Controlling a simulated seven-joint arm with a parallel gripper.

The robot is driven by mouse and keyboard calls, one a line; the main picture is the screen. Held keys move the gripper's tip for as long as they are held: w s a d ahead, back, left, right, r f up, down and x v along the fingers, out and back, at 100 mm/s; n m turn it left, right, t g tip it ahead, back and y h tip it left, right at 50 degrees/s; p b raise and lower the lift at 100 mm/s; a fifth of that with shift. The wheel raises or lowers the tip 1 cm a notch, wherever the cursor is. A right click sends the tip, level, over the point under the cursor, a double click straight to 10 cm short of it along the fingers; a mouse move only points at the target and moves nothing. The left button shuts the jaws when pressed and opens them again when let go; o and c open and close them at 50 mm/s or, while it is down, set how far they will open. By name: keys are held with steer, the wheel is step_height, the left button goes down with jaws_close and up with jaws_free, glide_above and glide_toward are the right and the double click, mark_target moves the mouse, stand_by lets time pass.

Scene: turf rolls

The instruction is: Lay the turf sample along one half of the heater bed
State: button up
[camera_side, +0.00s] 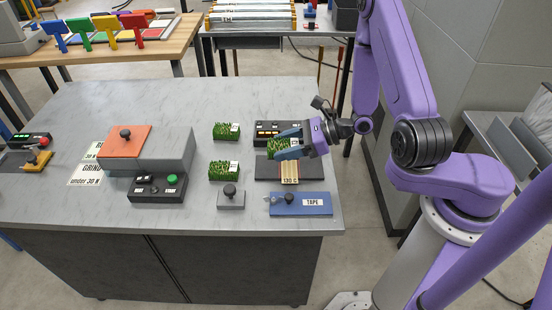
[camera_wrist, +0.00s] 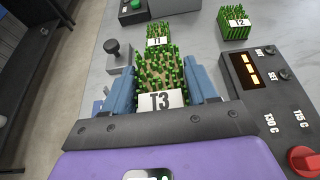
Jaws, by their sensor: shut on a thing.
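My gripper (camera_side: 287,146) is shut on the turf sample T3, a green tufted block with a white label. In the wrist view T3 (camera_wrist: 160,75) sits between the two blue fingers, its label towards the palm. In the side view T3 (camera_side: 271,150) is partly covered by a finger. The heater bed (camera_side: 264,172), a dark flat plate with a yellowish strip marked 130 C, lies just below and in front of the gripper. Whether T3 touches the bed cannot be told. The bed is mostly hidden in the wrist view.
Turf samples T2 (camera_side: 226,131) and T1 (camera_side: 223,170) stand left of the bed. The heater's control box (camera_side: 268,129) is behind it. A grey knobbed block (camera_side: 231,201) and a blue TAPE plate (camera_side: 318,208) lie in front. An orange-topped press (camera_side: 128,150) stands further left.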

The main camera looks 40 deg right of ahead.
mark_target(277, 166)
steer(key=w+f, duration=0.2)
steer(key=f, duration=0.1)
steer(key=shift+w+a, duration=0.2)
steer(key=shift+w, duration=0.05)
steer(key=shift+w+f, duration=0.15)
steer(key=shift+f, duration=1.55)
steer(key=o, duration=1.1)
